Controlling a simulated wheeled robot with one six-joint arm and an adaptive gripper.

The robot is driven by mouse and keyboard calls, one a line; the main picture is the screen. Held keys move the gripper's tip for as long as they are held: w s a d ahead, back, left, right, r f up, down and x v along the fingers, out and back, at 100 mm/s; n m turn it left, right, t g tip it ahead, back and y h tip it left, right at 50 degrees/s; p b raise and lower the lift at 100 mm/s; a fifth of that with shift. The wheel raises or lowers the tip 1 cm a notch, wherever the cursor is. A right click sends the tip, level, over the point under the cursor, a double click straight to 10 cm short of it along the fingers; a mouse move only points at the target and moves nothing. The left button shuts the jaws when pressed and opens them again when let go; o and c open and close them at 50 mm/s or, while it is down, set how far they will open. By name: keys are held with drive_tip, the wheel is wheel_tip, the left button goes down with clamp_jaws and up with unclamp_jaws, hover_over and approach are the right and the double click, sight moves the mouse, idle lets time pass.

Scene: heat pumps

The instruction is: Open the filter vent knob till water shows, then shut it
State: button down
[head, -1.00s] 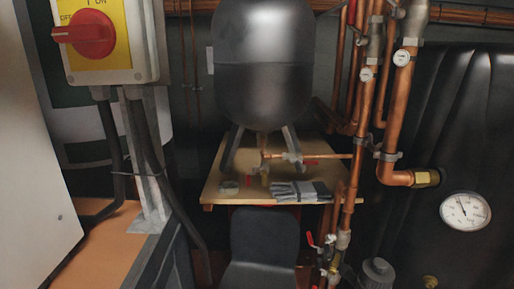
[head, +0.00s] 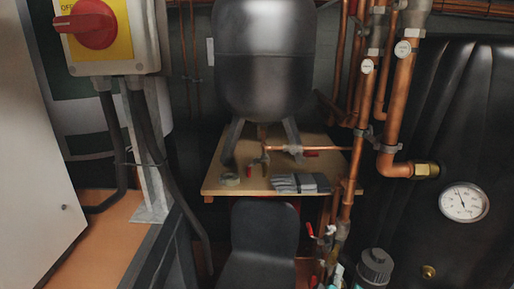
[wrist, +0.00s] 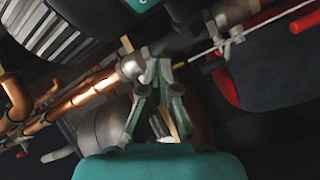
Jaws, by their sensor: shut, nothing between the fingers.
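A dark grey canister with a ribbed cap and a small knob-like top (head: 376,257) stands at the bottom right in the head view. It may be the filter with its vent knob; its lower part is cut off by the frame edge. I see no water on it. My gripper (wrist: 159,74) shows in the wrist view, its fingers brought together and empty, close in the picture to a silver pipe fitting (wrist: 133,66). I cannot tell whether they touch. A pale teal piece at the bottom of the head view may be part of my gripper. The wrist view does not clearly show the knob.
Copper pipes (head: 399,110) with red-handled valves run down left of a black padded jacket bearing a round gauge (head: 464,202). A dark tank (head: 264,75) stands over a wooden shelf (head: 225,186) with gloves (head: 300,184). A black chair (head: 262,245) stands below.

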drive_tip(key=shift+w+d+r, duration=0.2)
drive_tip(key=shift+w+r, duration=0.05)
drive_tip(key=shift+w, duration=0.1)
drive_tip(key=shift+w+d+f, duration=0.1)
drive_tip(key=shift+d, duration=0.05)
drive_tip(key=shift+a+f, duration=0.1)
drive_tip(key=shift+a, duration=0.1)
idle(0.3)
drive_tip(key=shift+a+f, duration=0.25)
drive_tip(key=shift+f, duration=0.25)
drive_tip(key=shift+w+a+f, duration=0.25)
drive_tip(key=shift+a+f, duration=0.05)
idle(0.5)
drive_tip(key=shift+f, duration=0.1)
